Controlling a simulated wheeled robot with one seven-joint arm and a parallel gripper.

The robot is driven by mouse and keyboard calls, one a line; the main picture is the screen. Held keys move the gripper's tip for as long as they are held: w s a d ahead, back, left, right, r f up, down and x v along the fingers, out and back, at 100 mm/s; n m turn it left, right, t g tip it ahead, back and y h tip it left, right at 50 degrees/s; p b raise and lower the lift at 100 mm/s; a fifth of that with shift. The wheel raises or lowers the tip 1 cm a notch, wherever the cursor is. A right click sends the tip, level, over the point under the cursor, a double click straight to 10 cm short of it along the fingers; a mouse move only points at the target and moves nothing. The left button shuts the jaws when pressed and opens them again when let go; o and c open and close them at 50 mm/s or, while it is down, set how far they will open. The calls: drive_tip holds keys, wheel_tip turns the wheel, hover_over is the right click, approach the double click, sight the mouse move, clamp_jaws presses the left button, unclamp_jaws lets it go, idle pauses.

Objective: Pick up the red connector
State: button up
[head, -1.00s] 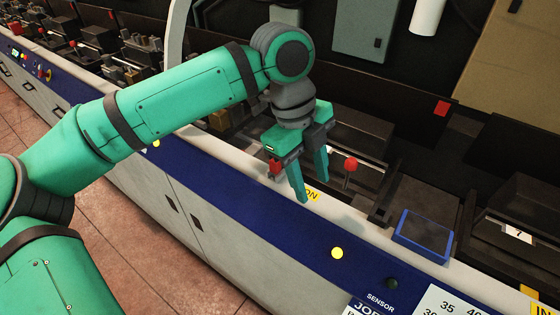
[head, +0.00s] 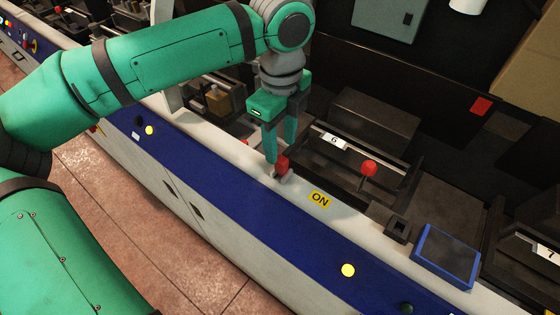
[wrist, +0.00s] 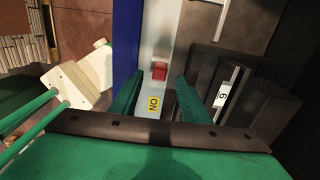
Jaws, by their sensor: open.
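The red connector (head: 283,164) is a small red block on a grey base, on the pale ledge of the machine. In the wrist view the red connector (wrist: 159,72) shows ahead, between the two finger lines. My gripper (head: 280,153) points down, with its green fingers apart, right by the connector in the head view. In the wrist view my gripper (wrist: 160,80) has nothing between its fingers but the ledge and the connector beyond. I cannot tell whether a finger touches the connector.
A yellow ON label (head: 320,199) lies on the ledge. A red ball knob (head: 369,168) stands on a lever to the right. A dark machine bay with label 6 (head: 334,141) is behind. A blue-rimmed tray (head: 419,244) sits further right, beside a small black block (head: 397,230).

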sight(281, 159)
drive_tip(key=shift+s+d+f, duration=0.25)
drive_tip(key=shift+d+f, duration=0.15)
drive_tip(key=shift+f, duration=0.25)
drive_tip(key=shift+w+a+f, duration=0.1)
drive_tip(key=shift+a+f, duration=0.05)
drive_tip(key=shift+f, duration=1.15)
drive_tip(key=shift+a+f, duration=0.15)
drive_tip(key=shift+f, duration=1.15)
drive_tip(key=shift+c, duration=0.7)
clamp_jaws()
